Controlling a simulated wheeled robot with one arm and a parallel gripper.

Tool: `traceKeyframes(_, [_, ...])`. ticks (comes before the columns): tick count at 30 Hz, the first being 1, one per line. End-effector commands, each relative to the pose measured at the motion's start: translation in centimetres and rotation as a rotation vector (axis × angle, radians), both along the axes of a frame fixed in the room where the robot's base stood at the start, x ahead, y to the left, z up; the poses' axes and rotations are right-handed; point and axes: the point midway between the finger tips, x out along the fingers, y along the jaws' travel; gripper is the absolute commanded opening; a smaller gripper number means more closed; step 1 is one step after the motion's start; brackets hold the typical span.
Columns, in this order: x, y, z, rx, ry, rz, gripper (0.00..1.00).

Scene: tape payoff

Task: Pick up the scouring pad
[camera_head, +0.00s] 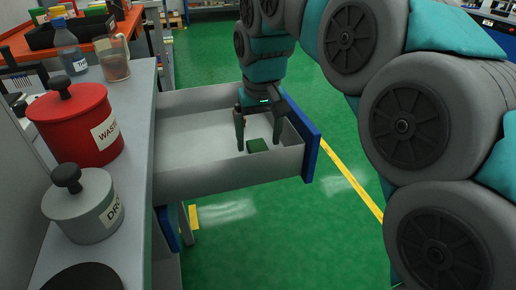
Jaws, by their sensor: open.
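The scouring pad (257,145) is a small dark green block lying on the floor of an open drawer (195,178), near its front end. My gripper (259,143) reaches down into the drawer from above with its fingers apart. One finger is left of the pad and the other is right of it. I cannot tell whether either finger touches the pad. The pad's lower part is hidden by the drawer's near side wall.
The drawer has a blue front panel (312,146) close to my gripper on the right. On the grey counter (139,150) stand a red waste canister (70,125), a grey canister (85,208), a bottle (70,50) and a beaker (114,66). The rest of the drawer looks empty.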

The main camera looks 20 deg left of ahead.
Motion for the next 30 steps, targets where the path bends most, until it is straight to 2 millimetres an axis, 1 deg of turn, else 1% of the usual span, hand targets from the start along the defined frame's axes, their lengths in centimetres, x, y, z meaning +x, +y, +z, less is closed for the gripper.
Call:
traceKeyframes(1, [-0.02,0.04,-0.69,-0.002,0.003,0.001,0.88])
traceKeyframes(4, [0.00,0.06,-1.51,-0.003,0.005,0.001,0.88])
traceKeyframes(10, [0.07,0.10,-1.57,-0.002,0.002,0.001,0.88])
traceKeyframes(11, [0.08,0.11,-1.56,-0.002,0.003,0.000,0.85])
traceKeyframes(30, [0.09,0.11,-1.52,-0.002,0.003,0.000,0.13])
